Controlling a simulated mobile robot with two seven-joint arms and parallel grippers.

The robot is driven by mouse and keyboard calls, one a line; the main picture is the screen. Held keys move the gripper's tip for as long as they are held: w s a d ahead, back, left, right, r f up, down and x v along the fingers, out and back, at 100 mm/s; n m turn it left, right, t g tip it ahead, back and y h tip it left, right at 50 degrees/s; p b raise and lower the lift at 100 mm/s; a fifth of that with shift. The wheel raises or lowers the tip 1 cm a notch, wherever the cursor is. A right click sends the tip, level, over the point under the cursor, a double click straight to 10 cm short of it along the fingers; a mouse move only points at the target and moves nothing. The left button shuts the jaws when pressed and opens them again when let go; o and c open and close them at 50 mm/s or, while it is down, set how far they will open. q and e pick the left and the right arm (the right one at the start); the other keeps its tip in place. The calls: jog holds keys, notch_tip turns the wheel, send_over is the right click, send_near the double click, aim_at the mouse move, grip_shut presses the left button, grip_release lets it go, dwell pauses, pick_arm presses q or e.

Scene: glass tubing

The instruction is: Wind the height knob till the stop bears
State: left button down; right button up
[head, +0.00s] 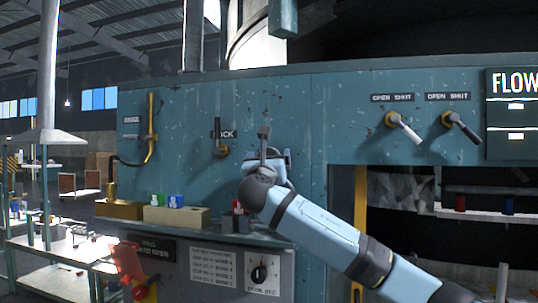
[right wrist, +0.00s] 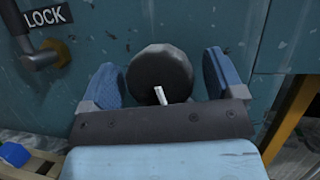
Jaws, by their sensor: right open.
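A dark round knob (right wrist: 160,72) with a white mark on its lower face is on the blue-green panel in the right wrist view. I take it to be the height knob. My right gripper (right wrist: 161,62) is open, its blue fingers on either side of the knob, with a gap showing on each side. In the head view my right gripper (head: 272,158) is at the panel and hides the knob. A small grey block on a stem (head: 264,132) shows just above it; I cannot tell if this is the stop. My left gripper is not in view.
The LOCK lever (head: 221,150) is close left of my right gripper. Two OPEN/SHUT levers (head: 404,128) (head: 461,126) are at the right. A ledge below holds a beige block (head: 176,216). A dial (head: 260,272) sits lower down.

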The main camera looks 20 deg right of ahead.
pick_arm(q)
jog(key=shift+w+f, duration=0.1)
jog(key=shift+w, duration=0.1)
pick_arm(e)
jog(key=shift+w+d, duration=0.1)
jog(key=c, duration=0.9)
pick_arm(q)
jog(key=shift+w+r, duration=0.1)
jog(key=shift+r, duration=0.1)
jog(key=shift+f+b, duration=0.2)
jog(key=shift+b, duration=0.2)
pick_arm(e)
jog(key=shift+f+m, duration=0.15)
jog(key=shift+m, duration=0.15)
